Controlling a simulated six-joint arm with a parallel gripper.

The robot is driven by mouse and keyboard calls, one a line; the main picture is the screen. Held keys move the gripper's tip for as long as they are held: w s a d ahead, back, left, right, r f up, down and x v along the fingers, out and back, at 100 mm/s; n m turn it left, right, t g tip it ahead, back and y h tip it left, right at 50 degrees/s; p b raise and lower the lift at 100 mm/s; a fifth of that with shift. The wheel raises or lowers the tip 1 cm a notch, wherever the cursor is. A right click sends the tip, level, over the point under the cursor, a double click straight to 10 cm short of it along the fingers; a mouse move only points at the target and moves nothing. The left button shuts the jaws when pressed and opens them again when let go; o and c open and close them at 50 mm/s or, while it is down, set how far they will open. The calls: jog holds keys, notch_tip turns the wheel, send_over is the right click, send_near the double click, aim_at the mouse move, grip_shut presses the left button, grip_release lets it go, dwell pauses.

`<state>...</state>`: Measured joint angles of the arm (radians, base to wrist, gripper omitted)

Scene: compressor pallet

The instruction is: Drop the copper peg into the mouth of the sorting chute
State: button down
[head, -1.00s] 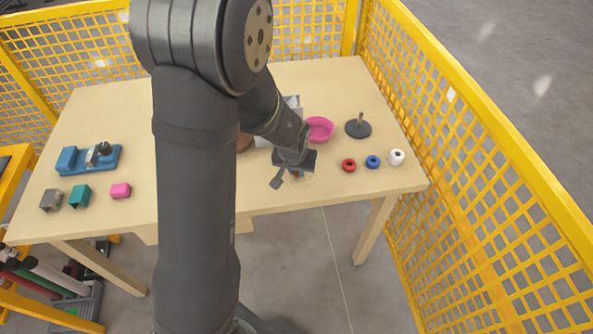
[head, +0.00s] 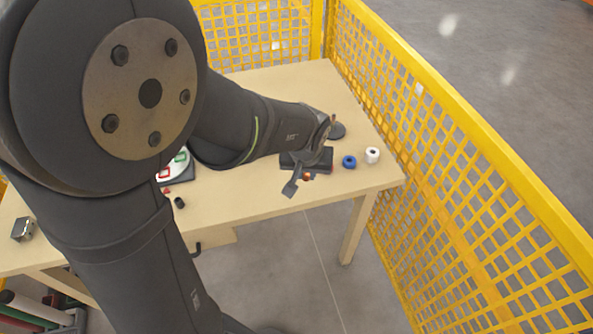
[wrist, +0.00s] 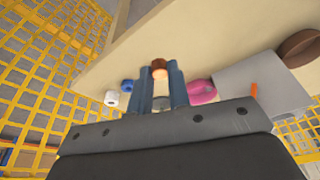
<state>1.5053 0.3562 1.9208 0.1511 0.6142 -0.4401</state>
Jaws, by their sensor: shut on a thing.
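My gripper (head: 303,180) is low over the front right part of the table. It is shut on the copper peg (wrist: 160,70), whose orange end shows between the two blue-grey fingers in the wrist view. In the head view a small orange-brown bit (head: 308,176) under the gripper looks like the peg. I cannot make out the sorting chute for certain. A pink round bowl (wrist: 202,91) and a pale grey panel (wrist: 268,88) with an orange tab lie right of the fingers in the wrist view. My arm hides both in the head view.
A blue ring (head: 349,161) and a white ring (head: 372,155) stand right of the gripper, near a dark round stand (head: 338,130). A board with coloured outlines (head: 175,170) lies left. Yellow mesh fencing (head: 450,130) runs along the right side of the table (head: 265,200).

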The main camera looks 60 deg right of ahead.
jog(key=w+d+r, duration=0.3)
jog(key=w, duration=0.5)
jog(key=w+d+r, duration=0.4)
jog(key=w, duration=0.4)
jog(key=w+d+r, duration=0.3)
jog(key=w, duration=0.5)
jog(key=shift+w+d+r, duration=0.2)
jog(key=shift+w+r, duration=0.1)
jog(key=shift+f, duration=2.7)
jog(key=c, duration=1.3)
grip_release()
